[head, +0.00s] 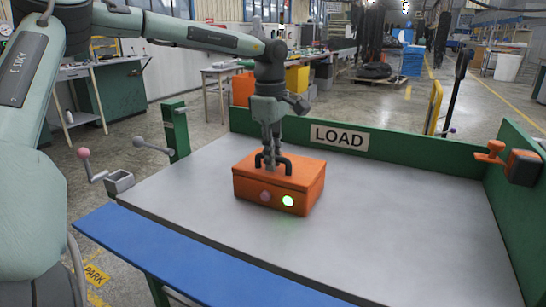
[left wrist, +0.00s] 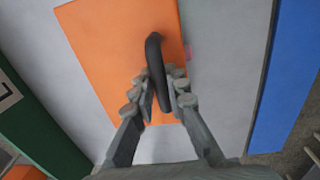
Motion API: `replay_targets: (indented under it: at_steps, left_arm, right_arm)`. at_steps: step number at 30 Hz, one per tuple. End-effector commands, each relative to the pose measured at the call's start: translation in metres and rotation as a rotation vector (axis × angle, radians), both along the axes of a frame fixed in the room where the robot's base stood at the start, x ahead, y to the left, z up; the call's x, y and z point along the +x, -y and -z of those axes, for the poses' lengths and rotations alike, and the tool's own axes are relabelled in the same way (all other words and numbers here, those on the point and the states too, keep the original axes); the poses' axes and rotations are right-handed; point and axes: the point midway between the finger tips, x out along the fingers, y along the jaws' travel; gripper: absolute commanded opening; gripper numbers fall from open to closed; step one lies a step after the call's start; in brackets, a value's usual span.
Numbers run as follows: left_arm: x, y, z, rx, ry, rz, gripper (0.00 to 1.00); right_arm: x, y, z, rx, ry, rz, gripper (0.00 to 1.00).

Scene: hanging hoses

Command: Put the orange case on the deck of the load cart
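The orange case (head: 278,187) sits upright on the grey deck (head: 410,235) of the load cart, near the deck's left part. It has a dark arched handle on top and a lit green lamp on its front, with a dimmer round spot beside it. My left gripper (head: 270,160) points straight down at the handle. In the left wrist view its fingers (left wrist: 163,92) close in on both sides of the dark handle (left wrist: 156,60), above the orange lid (left wrist: 115,50). The case's underside is hidden, but it appears to rest on the deck. My right gripper is out of view.
A green back wall with a LOAD sign (head: 339,137) and a green right wall (head: 512,180) edge the deck. An orange and dark clamp-like fitting (head: 522,165) sits on the right wall. A blue strip (head: 190,262) runs along the front. The deck's middle and right are clear.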

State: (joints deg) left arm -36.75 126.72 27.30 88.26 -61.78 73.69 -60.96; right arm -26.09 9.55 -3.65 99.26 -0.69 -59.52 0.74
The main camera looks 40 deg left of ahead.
Motion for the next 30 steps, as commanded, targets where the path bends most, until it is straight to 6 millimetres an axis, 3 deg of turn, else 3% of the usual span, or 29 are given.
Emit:
replay_targets:
  at_steps: [4,15,20,30]
  left_arm:
    - [0.0,0.0,-0.001,0.0,0.001,0.0,0.32]
    - [0.0,0.0,-0.007,0.001,0.003,0.0,0.32]
    - [-0.001,0.0,-0.034,0.001,0.006,0.0,0.32]
    - [-0.006,0.001,-0.102,0.002,0.004,-0.001,0.32]
  right_arm:
    - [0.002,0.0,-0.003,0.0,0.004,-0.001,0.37]
    - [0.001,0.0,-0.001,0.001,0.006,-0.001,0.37]
    - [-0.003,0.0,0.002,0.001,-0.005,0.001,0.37]
    - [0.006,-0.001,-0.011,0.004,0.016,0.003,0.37]
